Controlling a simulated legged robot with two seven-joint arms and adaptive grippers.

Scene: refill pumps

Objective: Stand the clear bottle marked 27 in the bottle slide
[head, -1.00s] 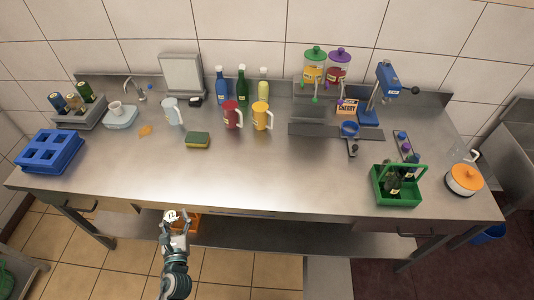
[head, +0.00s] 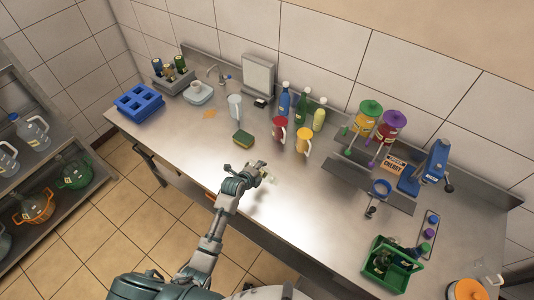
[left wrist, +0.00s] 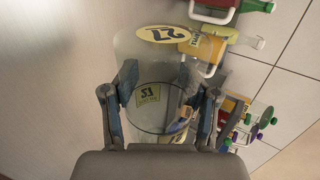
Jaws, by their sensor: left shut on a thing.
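My left gripper (head: 262,172) is over the front middle of the steel counter, shut on the clear bottle (head: 272,180). In the left wrist view the clear bottle (left wrist: 155,75) is between the two fingers (left wrist: 160,112); it is see-through, with a yellow oval label reading 27 and a smaller yellow label lower down. I cannot tell whether its base touches the counter. No part is plainly marked as the bottle slide; a grey rack (head: 178,84) with several dark bottles stands at the back left. My right gripper is not in view.
A green carrier (head: 391,264) with bottles is at the right. A shelf with jugs is at the left.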

